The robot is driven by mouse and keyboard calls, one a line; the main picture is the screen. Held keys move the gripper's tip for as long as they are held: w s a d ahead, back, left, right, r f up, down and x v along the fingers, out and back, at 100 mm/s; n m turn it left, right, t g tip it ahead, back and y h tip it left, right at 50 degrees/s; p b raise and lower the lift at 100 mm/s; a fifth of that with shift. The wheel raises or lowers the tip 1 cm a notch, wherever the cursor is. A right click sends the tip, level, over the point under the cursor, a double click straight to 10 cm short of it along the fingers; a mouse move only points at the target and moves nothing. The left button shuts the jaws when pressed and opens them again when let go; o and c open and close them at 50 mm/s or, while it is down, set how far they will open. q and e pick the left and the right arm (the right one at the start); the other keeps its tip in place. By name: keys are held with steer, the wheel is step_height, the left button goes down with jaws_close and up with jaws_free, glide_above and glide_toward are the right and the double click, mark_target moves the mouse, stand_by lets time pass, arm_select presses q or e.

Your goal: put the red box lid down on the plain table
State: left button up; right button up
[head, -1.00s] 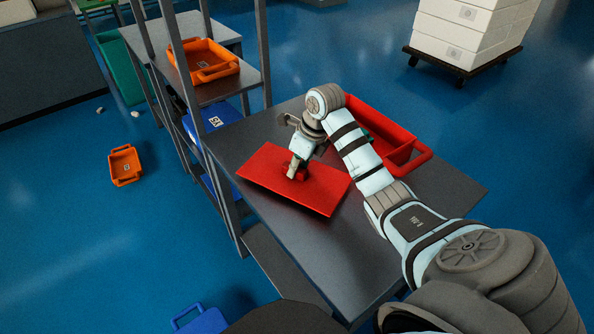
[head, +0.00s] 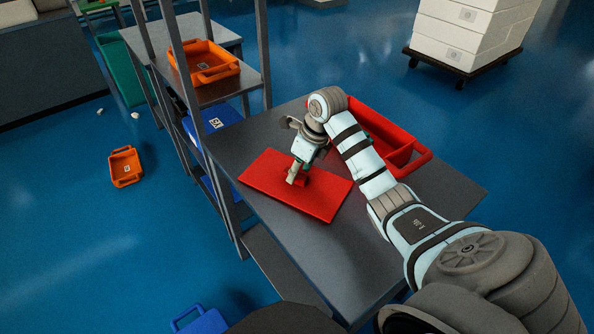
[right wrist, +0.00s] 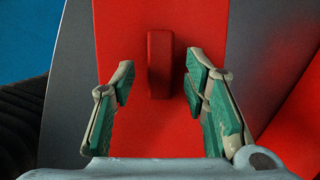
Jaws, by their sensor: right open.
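The red box lid (head: 272,188) lies flat on the grey table (head: 238,140), near its left edge, with its raised handle facing up. My right gripper (head: 297,178) is over the lid at the handle. In the right wrist view the right gripper (right wrist: 160,85) is open, with one finger on each side of the red handle (right wrist: 160,63) and a gap on both sides. The lid (right wrist: 160,125) extends beneath the fingers. My left gripper is not in view.
A red box (head: 405,158) stands on the same table to the right, partly hidden behind my right arm. A metal shelf rack with an orange tray (head: 205,66) rises at the table's left. Bare table lies in front of the lid.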

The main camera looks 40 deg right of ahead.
mark_target(306, 178)
steer(key=p+v, duration=0.1)
steer(key=v, duration=0.6)
steer(key=shift+s+d+r, duration=0.1)
steer(key=shift+r, duration=0.2)
steer(key=p+v, duration=0.2)
steer(key=v, duration=0.1)
